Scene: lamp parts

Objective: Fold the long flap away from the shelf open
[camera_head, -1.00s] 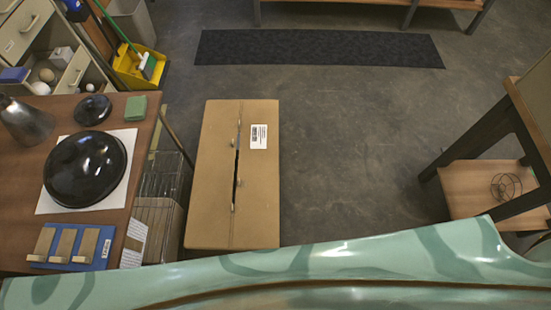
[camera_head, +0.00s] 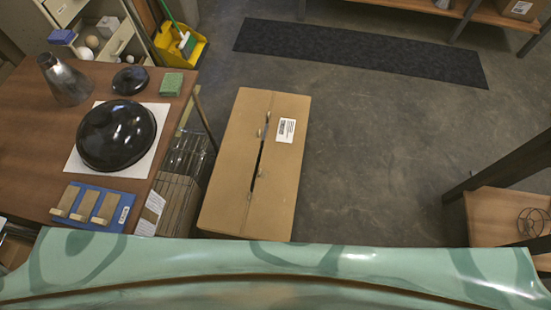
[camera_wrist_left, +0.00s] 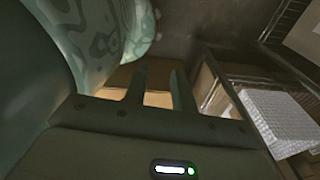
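A long cardboard box (camera_head: 232,165) stands on the floor in the middle of the head view. Its two long flaps lie flat, meeting at a narrow, uneven dark slit with small tabs along it. The right long flap (camera_head: 285,165) carries a white label (camera_head: 287,130). Neither flap is visibly raised. In the left wrist view, my left gripper (camera_wrist_left: 158,76) has its two fingers apart with nothing seen held between them. A tan surface (camera_wrist_left: 157,98), probably the box, shows behind and between the fingers; its distance is unclear. My right gripper is in neither current view.
A wooden table (camera_head: 30,145) with a black dome (camera_head: 116,136) stands left of the box, a wire crate (camera_head: 180,180) between them. A wooden shelf unit (camera_head: 490,215) is at right. A dark mat (camera_head: 360,52) lies behind. Floor right of the box is clear.

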